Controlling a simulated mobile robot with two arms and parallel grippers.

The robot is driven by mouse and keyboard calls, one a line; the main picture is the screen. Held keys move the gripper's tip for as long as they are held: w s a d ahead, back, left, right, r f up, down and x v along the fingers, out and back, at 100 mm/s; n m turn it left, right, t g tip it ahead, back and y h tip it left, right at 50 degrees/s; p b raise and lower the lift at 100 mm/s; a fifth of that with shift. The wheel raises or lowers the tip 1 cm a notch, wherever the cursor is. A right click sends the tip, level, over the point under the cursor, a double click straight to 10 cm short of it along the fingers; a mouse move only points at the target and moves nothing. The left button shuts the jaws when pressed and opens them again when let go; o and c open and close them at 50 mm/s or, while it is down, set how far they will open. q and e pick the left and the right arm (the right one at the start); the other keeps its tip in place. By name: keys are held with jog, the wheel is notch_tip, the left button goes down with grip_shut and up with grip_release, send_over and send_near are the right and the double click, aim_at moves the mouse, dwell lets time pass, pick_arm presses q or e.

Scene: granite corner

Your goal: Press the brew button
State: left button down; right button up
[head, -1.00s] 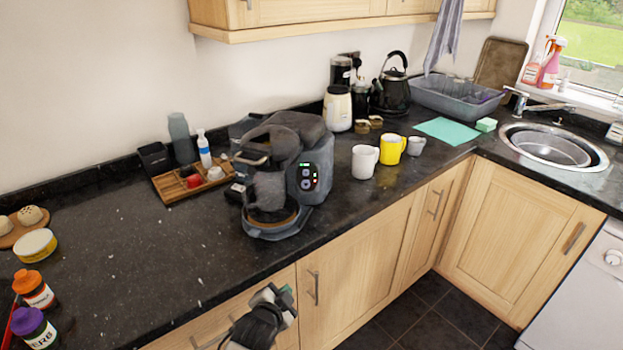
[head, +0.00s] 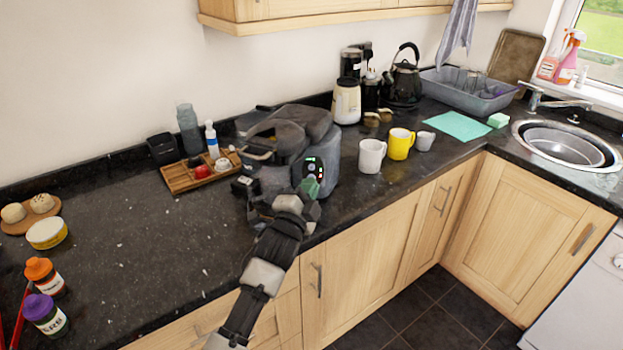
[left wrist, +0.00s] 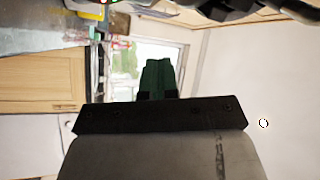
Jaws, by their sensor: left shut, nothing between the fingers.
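The dark grey coffee machine (head: 320,135) stands on the counter. Its control panel (head: 313,165) with small lit lights faces the front right. My left gripper (head: 311,187) is shut and empty, its green fingertips at the lower part of the panel. The fingers and wrist hide the lower panel and much of the machine's base, so I cannot tell whether the tips touch a button. In the left wrist view the shut green fingers (left wrist: 157,76) show, but no button does. My right gripper is not in view.
The dark counter (head: 130,235) at left is mostly clear.

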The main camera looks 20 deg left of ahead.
pick_arm(q)
jog(key=w+a+f+b, duration=0.1)
jog(key=w+f+b, duration=0.3)
jog(key=w+b, duration=0.3)
jog(key=shift+w+a+f+b, duration=0.25)
jog(key=shift+a+b, duration=0.1)
jog(key=shift+b, duration=0.1)
dwell(2.0)
jog(key=shift+w+a+f+b, duration=0.1)
jog(key=shift+w+f+b, duration=0.05)
jog(key=shift+w+b, duration=0.2)
